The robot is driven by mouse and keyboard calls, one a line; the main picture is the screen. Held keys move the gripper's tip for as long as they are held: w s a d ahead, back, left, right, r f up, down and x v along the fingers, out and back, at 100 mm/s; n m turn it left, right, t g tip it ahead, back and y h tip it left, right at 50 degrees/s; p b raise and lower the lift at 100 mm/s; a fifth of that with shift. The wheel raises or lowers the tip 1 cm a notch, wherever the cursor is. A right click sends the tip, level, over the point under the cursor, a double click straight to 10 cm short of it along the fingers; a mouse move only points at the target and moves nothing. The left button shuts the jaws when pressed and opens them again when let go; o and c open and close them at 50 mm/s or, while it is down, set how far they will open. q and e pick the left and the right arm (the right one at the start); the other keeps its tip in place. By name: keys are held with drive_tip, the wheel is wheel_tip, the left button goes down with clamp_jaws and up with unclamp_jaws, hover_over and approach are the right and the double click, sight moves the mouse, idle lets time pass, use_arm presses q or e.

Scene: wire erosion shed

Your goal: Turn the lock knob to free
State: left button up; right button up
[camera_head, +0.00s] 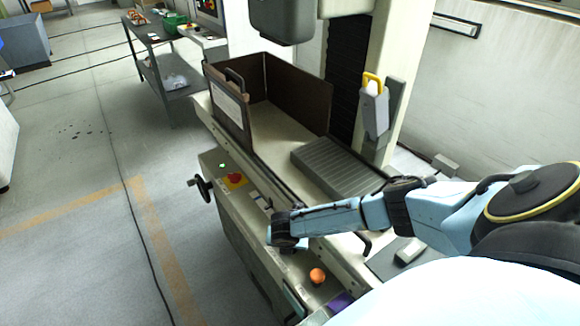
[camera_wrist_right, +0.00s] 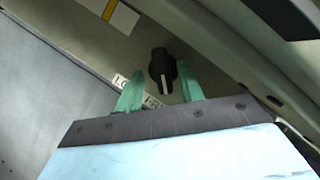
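The black lock knob (camera_wrist_right: 162,72) sits on the machine's pale front panel in the right wrist view, its pointer ridge running roughly up and down the picture. A white label (camera_wrist_right: 122,82) beside it is partly covered by a finger; only some letters show. My right gripper (camera_wrist_right: 160,78) is open, with one green finger on each side of the knob. Gaps show between the fingers and the knob; I cannot tell how near they are in depth. In the head view my right arm reaches from the right to the panel and hides the knob. My left gripper is not in view.
A brown-walled enclosure (camera_head: 295,95) and a grey ribbed block (camera_head: 340,168) stand above. Open floor (camera_head: 80,170) lies left.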

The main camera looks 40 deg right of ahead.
drive_tip(key=shift+d, duration=0.2)
drive_tip(key=shift+r, duration=0.25)
drive_tip(key=p+v, duration=0.2)
drive_tip(key=v, duration=1)
drive_tip(key=shift+a+r, duration=0.2)
drive_tip(key=shift+r, duration=0.15)
drive_tip(key=shift+s, duration=0.15)
